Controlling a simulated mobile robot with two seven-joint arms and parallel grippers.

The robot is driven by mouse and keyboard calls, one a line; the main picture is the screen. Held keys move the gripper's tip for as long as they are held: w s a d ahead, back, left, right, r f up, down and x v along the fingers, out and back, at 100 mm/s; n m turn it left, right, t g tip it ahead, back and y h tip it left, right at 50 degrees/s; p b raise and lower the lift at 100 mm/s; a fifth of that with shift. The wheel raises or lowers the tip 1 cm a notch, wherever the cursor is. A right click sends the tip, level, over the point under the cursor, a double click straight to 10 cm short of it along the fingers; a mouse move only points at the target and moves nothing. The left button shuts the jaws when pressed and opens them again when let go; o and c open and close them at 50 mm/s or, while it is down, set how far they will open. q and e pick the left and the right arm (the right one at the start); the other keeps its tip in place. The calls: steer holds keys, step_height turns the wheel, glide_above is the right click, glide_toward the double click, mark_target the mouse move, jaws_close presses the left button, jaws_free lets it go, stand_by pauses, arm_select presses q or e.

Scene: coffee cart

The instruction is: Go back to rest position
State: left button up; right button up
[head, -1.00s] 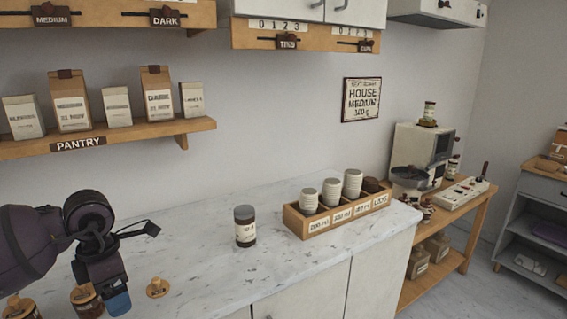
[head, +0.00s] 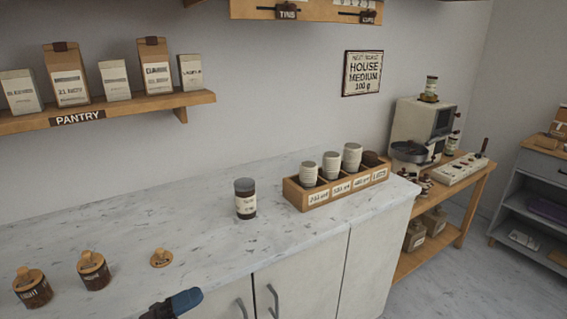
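Part of one gripper (head: 172,305) shows at the bottom edge in the head view, below the counter's front edge. Only a dark piece with a blue tip is visible, and I cannot tell whether it is open or shut. Nothing is visible held in it. My other gripper is out of view. A dark jar with a pale label and grey lid (head: 245,199) stands upright on the marble counter (head: 130,230), apart from the gripper.
Two wood-lidded jars (head: 32,287) (head: 93,271) and a loose wooden lid (head: 161,258) are at the counter's front left. A wooden box (head: 338,188) holds pale canisters. Pantry shelf (head: 110,107) is above. A side table (head: 467,208) with machines stands right. The counter's middle is clear.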

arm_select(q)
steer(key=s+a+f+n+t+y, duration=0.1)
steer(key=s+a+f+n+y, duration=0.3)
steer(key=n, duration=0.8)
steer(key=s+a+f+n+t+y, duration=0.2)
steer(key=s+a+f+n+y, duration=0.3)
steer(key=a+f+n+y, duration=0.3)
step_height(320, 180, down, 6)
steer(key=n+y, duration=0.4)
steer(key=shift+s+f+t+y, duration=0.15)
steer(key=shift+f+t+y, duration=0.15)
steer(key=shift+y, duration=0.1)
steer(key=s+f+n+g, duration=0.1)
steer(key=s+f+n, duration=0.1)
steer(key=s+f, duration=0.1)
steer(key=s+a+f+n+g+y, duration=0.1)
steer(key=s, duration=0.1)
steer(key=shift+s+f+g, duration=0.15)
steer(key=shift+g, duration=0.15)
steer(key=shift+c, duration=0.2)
